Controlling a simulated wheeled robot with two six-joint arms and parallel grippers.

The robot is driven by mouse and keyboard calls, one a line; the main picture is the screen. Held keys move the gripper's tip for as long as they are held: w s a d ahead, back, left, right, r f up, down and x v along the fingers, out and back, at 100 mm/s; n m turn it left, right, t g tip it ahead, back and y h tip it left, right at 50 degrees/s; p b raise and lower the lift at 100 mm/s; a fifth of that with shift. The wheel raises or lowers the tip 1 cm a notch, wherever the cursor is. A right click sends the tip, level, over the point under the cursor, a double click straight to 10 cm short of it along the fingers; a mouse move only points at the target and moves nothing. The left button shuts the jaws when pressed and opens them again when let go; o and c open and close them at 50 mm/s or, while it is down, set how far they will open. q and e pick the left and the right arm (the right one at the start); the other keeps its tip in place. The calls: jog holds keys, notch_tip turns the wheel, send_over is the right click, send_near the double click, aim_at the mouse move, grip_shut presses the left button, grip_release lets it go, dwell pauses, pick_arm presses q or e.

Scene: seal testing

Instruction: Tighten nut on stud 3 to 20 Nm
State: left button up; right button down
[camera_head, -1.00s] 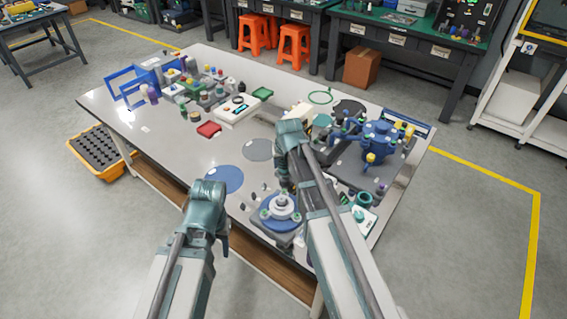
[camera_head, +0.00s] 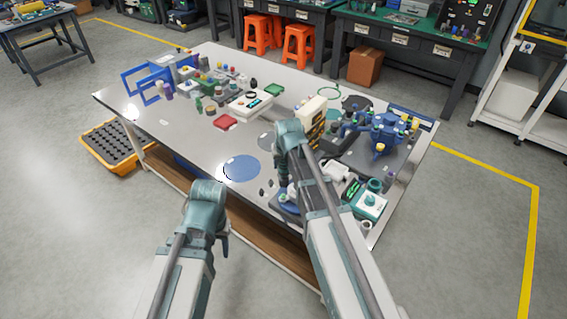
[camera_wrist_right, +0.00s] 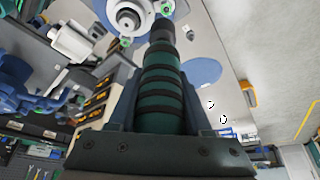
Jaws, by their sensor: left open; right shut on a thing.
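In the right wrist view my right gripper (camera_wrist_right: 160,98) is shut on a dark green tool with black bands (camera_wrist_right: 162,72); its narrower black end points at the flange. The flange (camera_wrist_right: 128,16) is a pale round hub on a blue disc, with green-ringed nuts on studs (camera_wrist_right: 125,42) around it. The tool end overlaps the flange edge near one nut; I cannot tell whether they touch, or which stud is number 3. In the head view my right gripper (camera_head: 286,180) is over the front of the table, its arm hiding most of the flange (camera_head: 287,209). My left gripper (camera_head: 226,236) is open and empty before the table's front edge.
A blue disc (camera_head: 241,168) lies on the table left of my right arm. A teal instrument (camera_head: 370,200) and a blue valve assembly (camera_head: 384,130) stand to the right. The front-left tabletop is clear.

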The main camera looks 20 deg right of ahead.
aim_at(282, 178)
jog(key=shift+s+a, duration=0.25)
jog(key=shift+a, duration=0.05)
jog(key=shift+w+d+f, duration=0.1)
jog(key=shift+f, duration=0.1)
pick_arm(q)
jog(key=shift+s+a+f+b, duration=0.1)
jog(key=shift+a+f+b, duration=0.05)
jog(key=shift+f+b, duration=1.1)
jog(key=shift+s+a+f+b, duration=0.1)
jog(key=shift+f+b, duration=1.1)
jog(key=shift+b, duration=0.05)
pick_arm(e)
jog(key=shift+f, duration=2.3)
pick_arm(q)
jog(key=shift+f+b, duration=1)
pick_arm(e)
jog(key=shift+f, duration=1)
pick_arm(q)
jog(key=shift+r, duration=0.2)
pick_arm(e)
jog(key=shift+r, duration=0.15)
jog(key=shift+r+p, duration=2.45)
jog(key=shift+p, duration=0.1)
pick_arm(q)
notch_tip(282, 178, up, 5)
jog(key=shift+f, duration=0.15)
